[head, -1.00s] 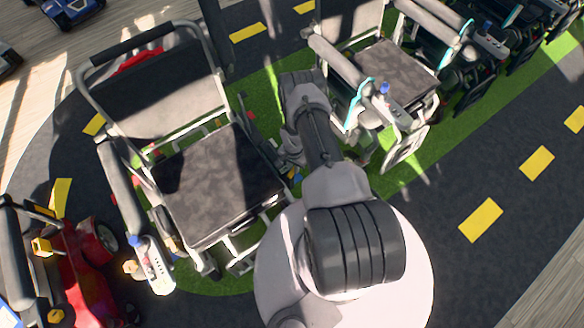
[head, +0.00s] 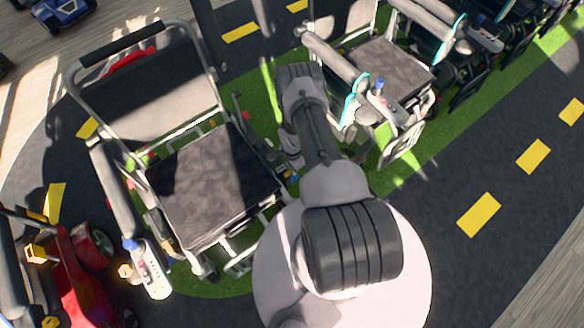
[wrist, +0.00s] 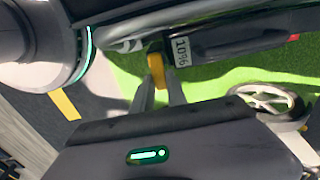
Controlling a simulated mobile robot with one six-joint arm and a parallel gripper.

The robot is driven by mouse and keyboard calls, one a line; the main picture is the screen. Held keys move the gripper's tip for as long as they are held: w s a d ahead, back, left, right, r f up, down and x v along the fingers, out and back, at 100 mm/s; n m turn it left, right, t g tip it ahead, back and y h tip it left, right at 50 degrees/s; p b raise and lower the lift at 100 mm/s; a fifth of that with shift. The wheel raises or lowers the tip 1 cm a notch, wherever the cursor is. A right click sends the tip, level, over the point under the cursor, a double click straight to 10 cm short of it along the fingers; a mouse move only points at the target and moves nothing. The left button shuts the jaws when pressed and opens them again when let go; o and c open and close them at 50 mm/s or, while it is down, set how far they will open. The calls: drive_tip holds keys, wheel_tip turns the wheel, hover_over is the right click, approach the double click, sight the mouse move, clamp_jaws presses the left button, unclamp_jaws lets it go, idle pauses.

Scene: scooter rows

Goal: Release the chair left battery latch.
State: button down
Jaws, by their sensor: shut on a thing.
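The chair with the dark speckled seat (head: 215,185) stands left of my arm in the head view. A yellow-orange latch (wrist: 155,68) sits at the battery's left end. My gripper (wrist: 159,85) is shut on this latch, with one grey finger on each side of it. In the head view my gripper is low beside the chair's right side, mostly hidden by my arm.
A second chair (head: 395,70) stands close to the right of my arm, with more behind it. A red scooter (head: 85,270) is at lower left. A caster wheel (wrist: 268,100) is right of my fingers. Dark road with yellow dashes (head: 478,214) is clear at right.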

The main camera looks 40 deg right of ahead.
drive_tip(key=c, duration=1.3)
unclamp_jaws()
wheel_tip(320, 180, up, 17)
drive_tip(key=p, duration=0.6)
drive_tip(key=shift+r+p, duration=0.2)
drive_tip(key=shift+p, duration=0.15)
